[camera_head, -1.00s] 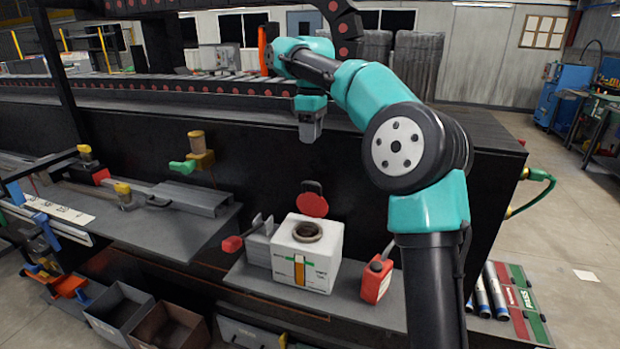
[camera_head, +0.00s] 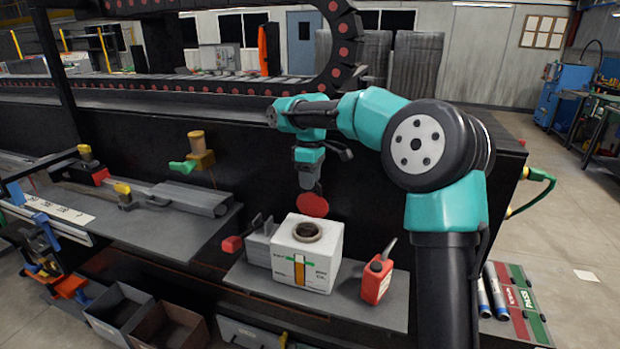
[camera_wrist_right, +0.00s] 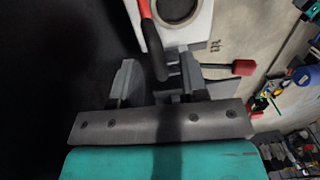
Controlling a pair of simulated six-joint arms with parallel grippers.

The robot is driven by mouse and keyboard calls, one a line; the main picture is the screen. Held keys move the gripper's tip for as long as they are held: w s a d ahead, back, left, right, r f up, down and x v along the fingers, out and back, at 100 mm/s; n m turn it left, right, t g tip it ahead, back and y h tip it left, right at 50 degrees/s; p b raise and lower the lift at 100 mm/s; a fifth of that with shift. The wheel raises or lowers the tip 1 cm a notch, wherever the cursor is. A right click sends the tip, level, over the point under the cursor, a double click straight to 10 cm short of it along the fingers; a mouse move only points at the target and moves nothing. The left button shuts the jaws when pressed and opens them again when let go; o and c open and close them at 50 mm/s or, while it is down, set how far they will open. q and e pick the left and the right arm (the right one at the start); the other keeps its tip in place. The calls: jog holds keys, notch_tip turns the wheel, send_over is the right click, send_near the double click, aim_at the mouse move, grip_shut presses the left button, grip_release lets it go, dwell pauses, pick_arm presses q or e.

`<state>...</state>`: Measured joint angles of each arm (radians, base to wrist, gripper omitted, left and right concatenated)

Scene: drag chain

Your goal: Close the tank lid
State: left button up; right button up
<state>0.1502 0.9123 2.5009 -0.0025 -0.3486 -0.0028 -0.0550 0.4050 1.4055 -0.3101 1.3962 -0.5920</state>
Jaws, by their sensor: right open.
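The white tank (camera_head: 307,262) stands on the shelf, with a dark round opening (camera_head: 306,232) in its top. The red round lid (camera_head: 312,205) stands upright behind the opening, so the tank is open. The lid's red edge (camera_wrist_right: 146,12) shows beyond, beside the tank (camera_wrist_right: 200,22). My left gripper is not in view.
A red can (camera_head: 376,280) with a spout stands right of the tank. A red-handled lever (camera_head: 232,243) and grey blocks (camera_head: 260,245) are at its left. The black machine wall (camera_head: 250,160) rises close behind.

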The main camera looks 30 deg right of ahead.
jog(key=shift+c, duration=0.4)
grip_shut()
